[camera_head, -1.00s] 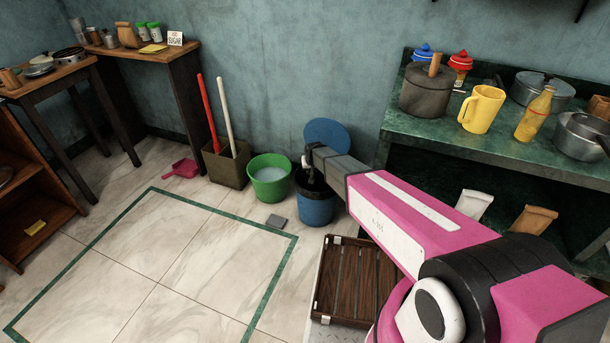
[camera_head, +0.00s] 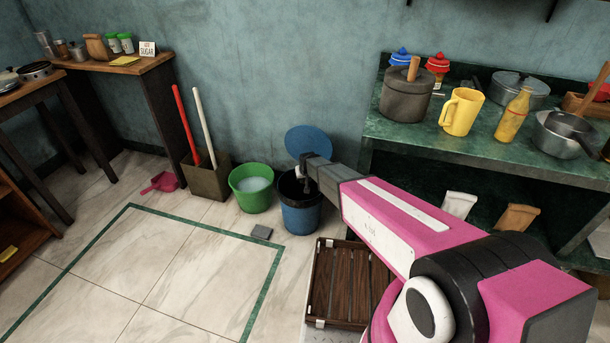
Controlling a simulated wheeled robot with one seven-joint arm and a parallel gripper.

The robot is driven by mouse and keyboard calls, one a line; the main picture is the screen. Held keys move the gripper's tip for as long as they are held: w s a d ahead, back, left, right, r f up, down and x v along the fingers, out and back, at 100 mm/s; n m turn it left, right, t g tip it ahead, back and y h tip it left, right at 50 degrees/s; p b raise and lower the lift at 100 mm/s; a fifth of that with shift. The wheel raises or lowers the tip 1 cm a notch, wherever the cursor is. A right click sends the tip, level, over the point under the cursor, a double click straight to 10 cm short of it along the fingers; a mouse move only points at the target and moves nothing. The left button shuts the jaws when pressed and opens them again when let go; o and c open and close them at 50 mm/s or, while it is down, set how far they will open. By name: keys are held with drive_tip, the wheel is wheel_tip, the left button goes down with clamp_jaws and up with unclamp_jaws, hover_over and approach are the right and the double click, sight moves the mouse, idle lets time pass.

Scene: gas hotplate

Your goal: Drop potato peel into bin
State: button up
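The blue bin (camera_head: 300,218) stands on the floor against the wall, with its round blue lid (camera_head: 308,140) raised behind it. My arm reaches out from the lower right, and my gripper (camera_head: 306,184) points down over the bin's dark opening. The fingers are small and dark against the bin's inside, so I cannot tell whether they are open or shut. I cannot make out any potato peel, in the gripper, in the bin or on the floor.
A green bucket (camera_head: 251,188) stands left of the bin, beside a brown box (camera_head: 207,178) holding two long handles. A wooden crate (camera_head: 345,285) lies under my arm. The green counter (camera_head: 400,135) is at right.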

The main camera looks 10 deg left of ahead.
drive_tip(key=shift+f, duration=0.5)
drive_tip(key=o, duration=1)
drive_tip(key=shift+r, duration=0.1)
drive_tip(key=v, duration=1)
drive_tip(key=shift+s+r, duration=0.15)
drive_tip(key=shift+r, duration=0.15)
